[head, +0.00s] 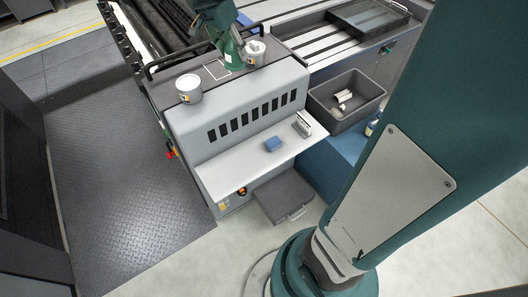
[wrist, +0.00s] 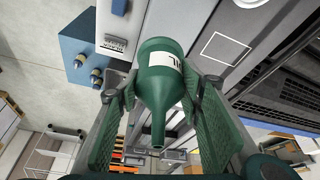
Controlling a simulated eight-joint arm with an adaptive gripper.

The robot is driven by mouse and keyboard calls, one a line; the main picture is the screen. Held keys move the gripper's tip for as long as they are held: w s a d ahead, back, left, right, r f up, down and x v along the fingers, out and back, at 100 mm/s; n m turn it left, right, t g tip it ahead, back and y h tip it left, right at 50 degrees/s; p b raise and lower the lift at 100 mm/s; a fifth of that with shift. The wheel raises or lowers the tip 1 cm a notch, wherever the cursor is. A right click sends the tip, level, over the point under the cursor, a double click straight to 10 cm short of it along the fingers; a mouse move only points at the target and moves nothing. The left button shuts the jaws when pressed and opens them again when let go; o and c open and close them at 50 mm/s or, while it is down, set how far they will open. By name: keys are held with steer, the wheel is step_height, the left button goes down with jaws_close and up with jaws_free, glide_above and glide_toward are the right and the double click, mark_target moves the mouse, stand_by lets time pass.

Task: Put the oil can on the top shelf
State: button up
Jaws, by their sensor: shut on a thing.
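The oil can (head: 234,57) is a green bottle with a white label and a narrow spout. In the head view it is at the top of the grey machine unit, between two white tubs. My gripper (head: 226,32) is above it and hides its upper part. In the wrist view the can (wrist: 158,72) is between the two green-padded fingers of my gripper (wrist: 158,88), shut on it, with its spout towards the camera. The unit's top shelf (head: 222,92) is right below the can. I cannot tell whether the can touches it.
One white tub (head: 189,89) stands left of the can, another (head: 255,53) close on its right. A dark bin (head: 323,112) stands at right. A black rail edges the top.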

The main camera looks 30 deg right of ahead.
steer(key=s+a+m+g+b, duration=0.1)
steer(key=s+a+m+b, duration=0.25)
steer(key=s+b, duration=0.45)
glide_above(250, 159)
step_height(250, 159, down, 28)
steer(key=shift+r, duration=0.2)
stand_by(0.5)
stand_by(0.3)
steer(key=shift+f+b, duration=0.6)
steer(key=shift+f, duration=2.35)
steer(key=shift+f+b, duration=0.55)
steer(key=shift+f, duration=1.5)
